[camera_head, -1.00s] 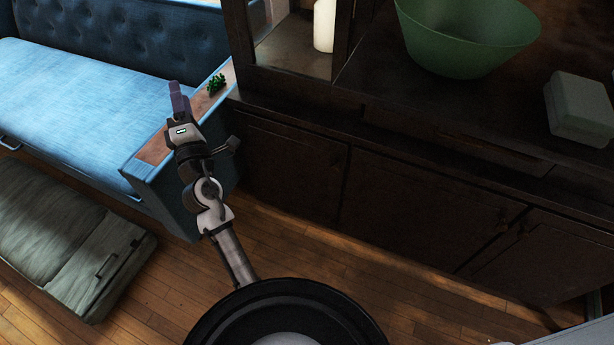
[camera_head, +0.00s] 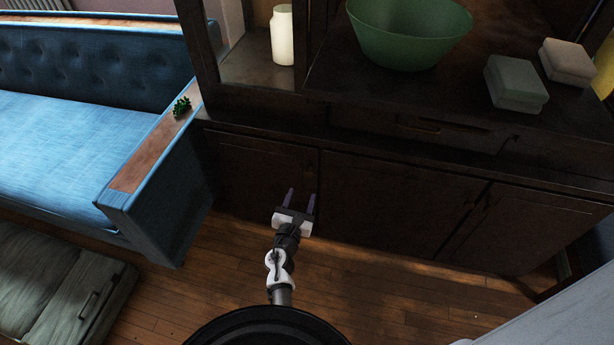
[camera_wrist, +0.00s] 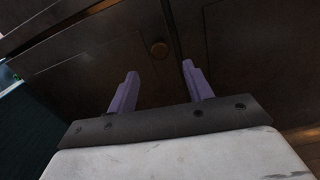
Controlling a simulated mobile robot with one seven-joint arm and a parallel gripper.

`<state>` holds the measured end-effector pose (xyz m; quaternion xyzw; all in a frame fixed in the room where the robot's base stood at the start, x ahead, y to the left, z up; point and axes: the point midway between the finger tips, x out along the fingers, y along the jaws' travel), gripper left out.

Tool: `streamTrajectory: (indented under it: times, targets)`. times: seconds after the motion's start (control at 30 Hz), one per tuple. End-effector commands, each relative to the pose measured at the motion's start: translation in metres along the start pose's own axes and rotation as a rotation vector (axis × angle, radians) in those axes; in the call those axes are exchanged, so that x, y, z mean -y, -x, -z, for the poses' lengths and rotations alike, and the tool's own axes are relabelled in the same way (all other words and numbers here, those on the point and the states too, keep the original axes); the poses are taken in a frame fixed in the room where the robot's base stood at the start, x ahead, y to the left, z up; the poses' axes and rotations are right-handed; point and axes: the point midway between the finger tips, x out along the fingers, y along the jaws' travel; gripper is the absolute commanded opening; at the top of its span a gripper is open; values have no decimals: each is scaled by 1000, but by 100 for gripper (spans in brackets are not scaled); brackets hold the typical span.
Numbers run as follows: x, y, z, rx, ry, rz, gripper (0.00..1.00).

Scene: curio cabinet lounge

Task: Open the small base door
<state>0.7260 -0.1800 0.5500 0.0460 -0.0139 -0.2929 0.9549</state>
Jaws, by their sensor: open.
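The dark wooden cabinet's small base door (camera_head: 252,172) is at the left end of its lower front, beside the sofa. It looks shut. The knob is too dark to make out in the head view. My gripper (camera_head: 301,194) is open and empty in front of the door's right part, its two purple fingers pointing at the cabinet. In the wrist view, my gripper (camera_wrist: 159,72) has a clear gap between its fingers, and neither visibly touches the knob.
A wider base door (camera_head: 400,205) lies to the right. The blue sofa (camera_head: 155,200) stands close on the left, with a small green plant (camera_head: 181,106) on its arm. A green bowl (camera_head: 410,40) and boxes (camera_head: 515,85) rest on the cabinet. The wooden floor (camera_head: 380,295) in front is clear.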

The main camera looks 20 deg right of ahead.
Motion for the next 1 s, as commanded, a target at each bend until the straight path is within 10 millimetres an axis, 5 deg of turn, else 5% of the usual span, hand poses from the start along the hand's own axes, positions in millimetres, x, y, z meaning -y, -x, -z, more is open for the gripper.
streamTrajectory:
  times: [0.4,0.9,1.0]
  targets:
    - [0,-75,0,1,-3,-1,51]
    - [0,-89,0,0,-3,-1,51]
    - [-1,-89,0,0,-3,-1,38]
